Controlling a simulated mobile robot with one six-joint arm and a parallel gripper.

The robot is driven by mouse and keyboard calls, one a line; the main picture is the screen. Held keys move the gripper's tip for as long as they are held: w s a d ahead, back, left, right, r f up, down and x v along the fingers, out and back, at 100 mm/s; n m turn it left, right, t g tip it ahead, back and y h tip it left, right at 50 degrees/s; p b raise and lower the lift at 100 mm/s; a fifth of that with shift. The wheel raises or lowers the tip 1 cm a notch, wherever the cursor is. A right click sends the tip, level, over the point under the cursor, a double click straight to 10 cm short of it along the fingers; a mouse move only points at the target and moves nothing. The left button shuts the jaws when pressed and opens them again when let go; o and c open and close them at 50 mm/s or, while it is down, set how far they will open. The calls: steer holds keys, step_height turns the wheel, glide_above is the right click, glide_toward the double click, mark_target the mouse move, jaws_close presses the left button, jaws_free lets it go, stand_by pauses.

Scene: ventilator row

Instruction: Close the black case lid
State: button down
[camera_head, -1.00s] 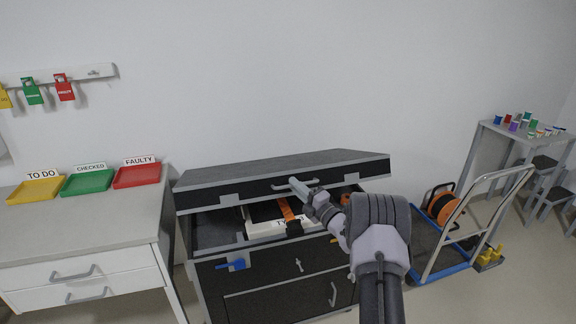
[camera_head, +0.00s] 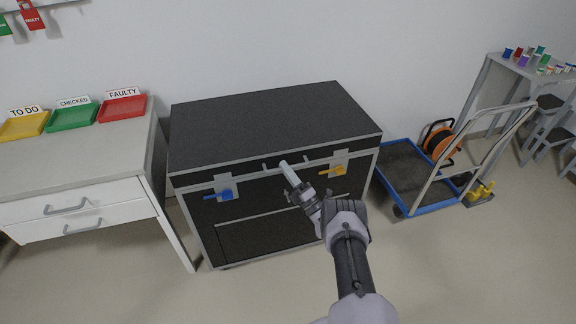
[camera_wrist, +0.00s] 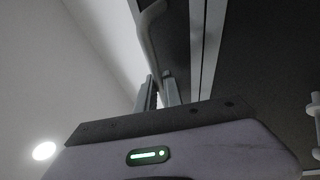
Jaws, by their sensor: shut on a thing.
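The black case (camera_head: 280,205) stands against the wall with grey metal edges. Its lid (camera_head: 270,122) lies flat over the body, and no gap shows between them in the head view. My gripper (camera_head: 284,165) is at the middle of the lid's front edge, shut on the lid handle. The wrist view also shows the gripper fingers (camera_wrist: 160,92) at the grey lid handle (camera_wrist: 148,30). A blue latch (camera_head: 225,195) is at the front left and a yellow latch (camera_head: 340,171) at the front right. The inside of the case is hidden.
A white drawer table (camera_head: 75,175) with yellow, green and red trays stands at the left. A blue-edged trolley (camera_head: 405,172) with an orange cable reel (camera_head: 440,146) stands at the right. The floor in front is clear around my arm.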

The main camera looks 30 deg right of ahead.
steer(key=shift+f, duration=0.2)
steer(key=c, duration=1.9)
jaws_free()
steer(key=shift+o, duration=0.6)
steer(key=shift+f, duration=0.15)
steer(key=shift+s+d, duration=0.1)
steer(key=p+v, duration=0.1)
steer(key=v, duration=1.6)
